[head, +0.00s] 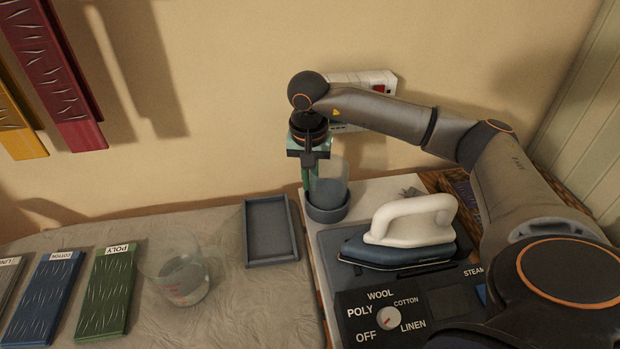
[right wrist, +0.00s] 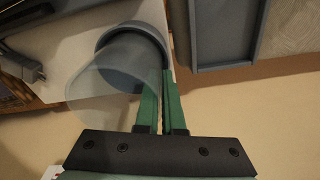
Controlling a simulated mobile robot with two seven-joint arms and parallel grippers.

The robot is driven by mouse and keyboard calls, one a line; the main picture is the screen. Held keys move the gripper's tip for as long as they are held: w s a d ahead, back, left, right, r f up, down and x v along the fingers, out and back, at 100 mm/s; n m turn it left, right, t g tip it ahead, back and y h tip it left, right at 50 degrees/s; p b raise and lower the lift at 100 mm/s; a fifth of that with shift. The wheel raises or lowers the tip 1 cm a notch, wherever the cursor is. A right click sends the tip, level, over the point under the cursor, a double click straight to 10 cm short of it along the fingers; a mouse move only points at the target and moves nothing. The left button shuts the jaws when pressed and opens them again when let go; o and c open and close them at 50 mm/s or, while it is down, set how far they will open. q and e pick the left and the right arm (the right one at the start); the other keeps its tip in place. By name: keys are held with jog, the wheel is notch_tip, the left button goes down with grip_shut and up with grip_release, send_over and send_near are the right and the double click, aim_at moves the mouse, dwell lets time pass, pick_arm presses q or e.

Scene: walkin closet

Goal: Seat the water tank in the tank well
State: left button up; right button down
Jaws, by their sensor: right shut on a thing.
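The water tank (head: 330,180) is a translucent grey-blue cup. It stands roughly upright at the dark round tank well (head: 327,213) on the white board's left side. Its lower end is at or inside the well's rim; I cannot tell whether it touches the bottom. My right gripper (head: 307,184) reaches down at the tank's left side, its green fingers shut on the tank's edge. In the right wrist view, the fingers (right wrist: 163,105) are close together beside the clear tank (right wrist: 112,85), with the well (right wrist: 133,28) behind it. My left gripper is not in view.
A white-handled iron (head: 405,235) rests right of the well, above the control panel with its dial (head: 388,318). An empty grey tray (head: 270,230) lies to the left. A clear measuring cup (head: 180,275) and coloured fabric boards (head: 107,290) lie farther left. A wall socket strip (head: 365,80) is behind.

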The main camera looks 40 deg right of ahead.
jog(key=shift+f, duration=0.1)
jog(key=c, duration=1)
grip_release()
jog(key=shift+o, duration=0.2)
jog(key=r, duration=0.8)
jog(key=a+r, duration=0.1)
jog(key=r, duration=0.3)
jog(key=shift+s+r, duration=0.25)
jog(key=shift+s, duration=0.15)
jog(key=shift+r, duration=0.1)
